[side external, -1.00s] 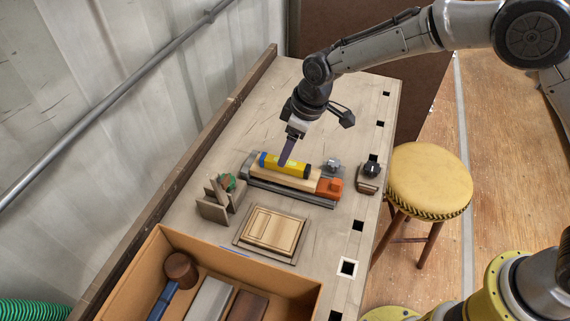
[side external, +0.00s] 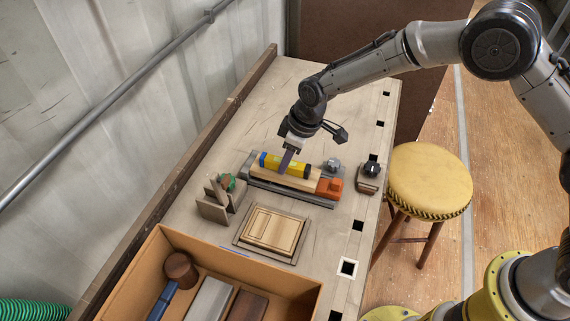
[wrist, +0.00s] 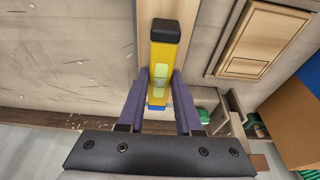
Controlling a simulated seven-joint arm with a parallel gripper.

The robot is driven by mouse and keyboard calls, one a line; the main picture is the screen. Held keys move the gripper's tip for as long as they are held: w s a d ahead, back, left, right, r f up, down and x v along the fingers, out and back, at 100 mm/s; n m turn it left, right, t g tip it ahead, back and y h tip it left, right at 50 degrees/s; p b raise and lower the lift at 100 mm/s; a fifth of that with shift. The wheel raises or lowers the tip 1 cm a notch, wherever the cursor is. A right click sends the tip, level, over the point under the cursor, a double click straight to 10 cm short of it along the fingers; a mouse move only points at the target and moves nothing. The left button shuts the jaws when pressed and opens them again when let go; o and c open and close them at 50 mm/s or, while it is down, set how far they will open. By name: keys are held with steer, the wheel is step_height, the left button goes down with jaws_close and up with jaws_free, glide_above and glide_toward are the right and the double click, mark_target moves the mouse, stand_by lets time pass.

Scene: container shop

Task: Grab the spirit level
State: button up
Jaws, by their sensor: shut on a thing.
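The spirit level (side external: 297,169) is a short yellow bar with a black end and a blue end. It lies along a pale wooden board (side external: 270,178) that sits in a grey clamp with an orange end. In the wrist view the level (wrist: 161,83) shows a pale green vial, its black end at the top and blue end near the jaws. My gripper (side external: 285,163) reaches down over the level from above. In the wrist view the two purple fingers of my gripper (wrist: 160,95) stand on either side of the level toward its blue end, closed on it.
A panelled wooden block (side external: 270,231) lies in front of the clamp. A small wooden holder (side external: 214,211) stands to its left. An open cardboard box (side external: 313,297) with a mallet is at the front. A dark-knobbed block (side external: 369,178) is at the right edge. The bench behind is clear.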

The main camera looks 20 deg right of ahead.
jaws_close()
steer(key=shift+r, duration=0.15)
